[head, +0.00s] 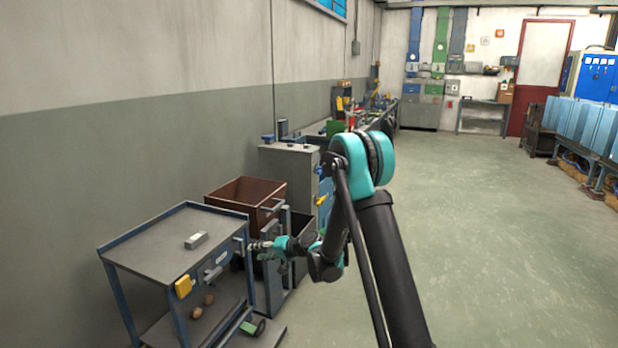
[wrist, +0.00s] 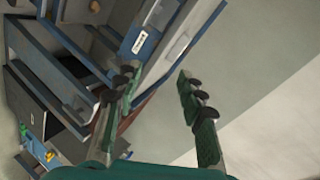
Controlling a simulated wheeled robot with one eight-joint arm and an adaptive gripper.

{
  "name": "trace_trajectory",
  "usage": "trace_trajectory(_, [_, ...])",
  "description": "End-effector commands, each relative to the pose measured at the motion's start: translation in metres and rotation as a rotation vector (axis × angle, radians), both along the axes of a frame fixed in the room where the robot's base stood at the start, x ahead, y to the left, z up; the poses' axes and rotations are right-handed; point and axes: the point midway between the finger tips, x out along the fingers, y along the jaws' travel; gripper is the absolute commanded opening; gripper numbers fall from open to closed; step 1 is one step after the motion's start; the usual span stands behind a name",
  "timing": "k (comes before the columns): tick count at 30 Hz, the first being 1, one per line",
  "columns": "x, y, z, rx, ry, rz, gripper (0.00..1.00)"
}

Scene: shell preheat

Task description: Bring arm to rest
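My arm, black and teal, rises through the middle of the head view and bends down to the left. My gripper (head: 262,246) points left, close to the right side of the blue-framed cart (head: 160,246). In the wrist view my gripper (wrist: 158,88) has its two green and dark fingers spread well apart, with nothing between them. I cannot tell from the head view whether it touches the cart.
A grey metal piece (head: 196,240) lies on the cart top. A brown open bin (head: 246,198) and a grey cabinet (head: 290,170) stand behind the cart along the wall. A workbench (head: 340,128) lies farther back. The green floor (head: 510,250) on the right is clear.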

Motion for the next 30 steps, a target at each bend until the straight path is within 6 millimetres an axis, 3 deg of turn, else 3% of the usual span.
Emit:
trace_trajectory(6, [-0.037,-0.063,0.031,-0.172,-0.016,-0.011,0.40])
trace_trajectory(15, [-0.105,-0.153,0.053,-0.412,-0.011,-0.032,0.40])
trace_trajectory(22, [-0.171,-0.221,0.056,-0.597,0.014,-0.054,0.40])
trace_trajectory(30, [-0.258,-0.299,0.045,-0.814,0.064,-0.085,0.40])
